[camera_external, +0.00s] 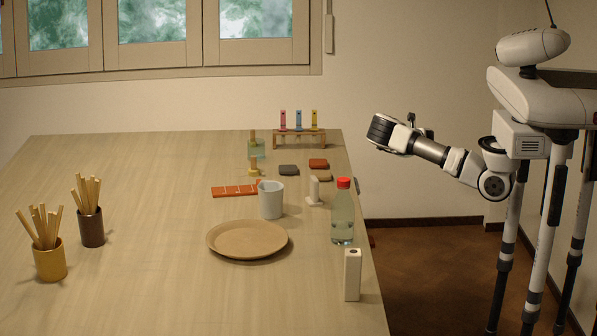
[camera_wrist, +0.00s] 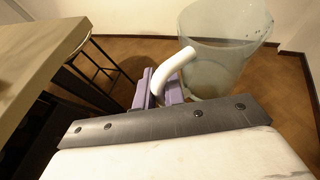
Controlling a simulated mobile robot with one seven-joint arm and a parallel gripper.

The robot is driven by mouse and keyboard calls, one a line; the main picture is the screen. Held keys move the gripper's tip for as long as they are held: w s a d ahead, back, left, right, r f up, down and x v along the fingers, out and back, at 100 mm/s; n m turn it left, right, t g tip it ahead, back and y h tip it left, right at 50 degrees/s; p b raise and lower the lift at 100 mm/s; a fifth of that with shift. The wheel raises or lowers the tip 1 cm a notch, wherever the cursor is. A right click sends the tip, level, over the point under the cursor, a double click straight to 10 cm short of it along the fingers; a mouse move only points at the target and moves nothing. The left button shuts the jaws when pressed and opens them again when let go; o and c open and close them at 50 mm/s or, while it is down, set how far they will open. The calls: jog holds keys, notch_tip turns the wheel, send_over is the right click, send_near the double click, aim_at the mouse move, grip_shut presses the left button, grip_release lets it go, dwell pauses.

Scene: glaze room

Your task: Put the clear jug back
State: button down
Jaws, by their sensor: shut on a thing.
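The clear jug (camera_wrist: 228,62) is in the wrist view, at the upper right, with a curved white handle (camera_wrist: 178,66) on its left side. My gripper (camera_wrist: 166,90) has purple fingers shut on that handle, and the jug hangs over the brown floor, beside the table. In the external view my gripper (camera_external: 382,131) is raised in the air off the table's right edge. The jug cannot be made out in the external view.
The table (camera_external: 130,220) holds a tan plate (camera_external: 248,240), grey cup (camera_external: 271,200), red-capped bottle (camera_external: 342,218), white box (camera_external: 352,275) and tube rack (camera_external: 300,138). Two stick-filled pots (camera_external: 50,262) (camera_external: 91,228) stand at left. The table's left middle is clear.

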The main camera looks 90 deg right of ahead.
jog(key=a+f+n+t+y+b, duration=0.15)
jog(key=a+f, duration=0.25)
jog(key=f, duration=0.7)
jog(key=s+a+f+n+t+y+p, duration=0.1)
jog(key=a+f+n+t+y, duration=0.2)
jog(key=f, duration=0.8)
jog(key=a+f+n+t+y+b, duration=0.15)
jog(key=a+f, duration=0.25)
jog(key=f, duration=0.6)
jog(key=w+a+f+n+t+y+p, duration=0.2)
jog(key=w+a+f+n+y+p, duration=0.15)
jog(key=w+a, duration=1.6)
jog(key=w+a+n+y+p, duration=0.1)
jog(key=w+a+n, duration=0.1)
jog(key=a, duration=1.1)
jog(key=w+a+n+y+p, duration=0.2)
jog(key=a, duration=1.1)
jog(key=shift+w+a+f, duration=0.15)
jog(key=shift+w+a, duration=0.05)
